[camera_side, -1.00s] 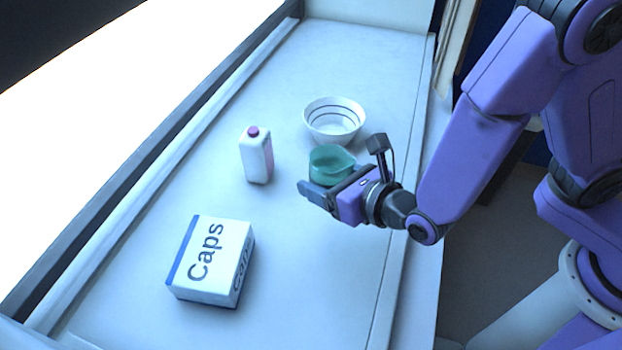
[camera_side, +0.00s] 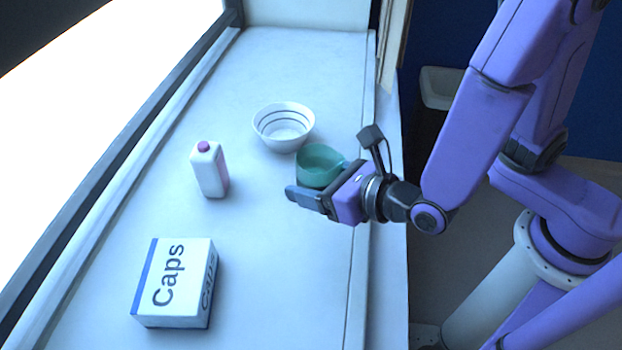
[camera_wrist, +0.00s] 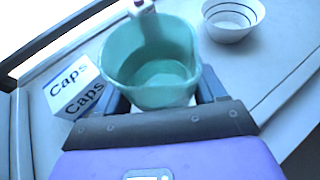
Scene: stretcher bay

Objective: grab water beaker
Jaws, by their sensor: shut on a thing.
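A white striped bowl (camera_side: 284,127) stands just behind and left of the beaker. A white carton with a purple cap (camera_side: 209,169) stands to the left. A box marked Caps (camera_side: 175,283) lies front left. Bare surface (camera_side: 270,270) lies in front of the gripper.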

